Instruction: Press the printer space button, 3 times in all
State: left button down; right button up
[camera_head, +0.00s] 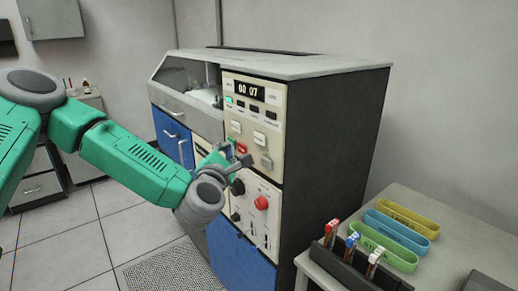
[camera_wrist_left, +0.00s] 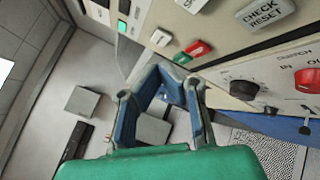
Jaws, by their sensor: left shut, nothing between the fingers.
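The punch-card machine (camera_head: 335,110) has a cream control panel with several push buttons. No label that reads printer space is legible, so I cannot tell which button it is. White buttons (camera_head: 259,138) sit above and right of my left gripper (camera_head: 238,157), with a green and a red button close to it. In the left wrist view the red button (camera_wrist_left: 194,50) and a CHECK RESET button (camera_wrist_left: 264,12) show beyond the fingers. My left gripper (camera_wrist_left: 165,72) is shut and empty, in front of the panel. Contact with a button cannot be told. My right gripper is out of view.
A lower panel holds a black knob and a red knob (camera_head: 261,202). A side table (camera_head: 465,240) at the right carries yellow, blue and green trays and a dark rack with several small items. Open tiled floor (camera_head: 60,240) lies at the left.

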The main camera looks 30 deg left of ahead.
aim_at(260, 139)
pick_arm(q)
jog(key=shift+s+a+m+t+y+b, duration=0.2)
jog(key=shift+s+m+t+b, duration=0.2)
jog(key=shift+s+m+t, duration=0.1)
jog(key=shift+s+a+m+t+y+b, duration=0.15)
jog(key=shift+s+m+t+y+b, duration=0.05)
jog(key=shift+s+m+t+b, duration=0.25)
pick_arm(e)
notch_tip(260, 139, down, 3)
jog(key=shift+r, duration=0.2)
pick_arm(q)
jog(key=w+d+b, duration=0.1)
jog(key=w+d, duration=0.2)
jog(key=w, duration=0.5)
jog(key=shift+d+b, duration=0.15)
jog(key=shift+b, duration=0.15)
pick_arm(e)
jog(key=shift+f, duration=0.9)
pick_arm(q)
jog(key=shift+w+d, duration=0.1)
jog(key=shift+w, duration=0.05)
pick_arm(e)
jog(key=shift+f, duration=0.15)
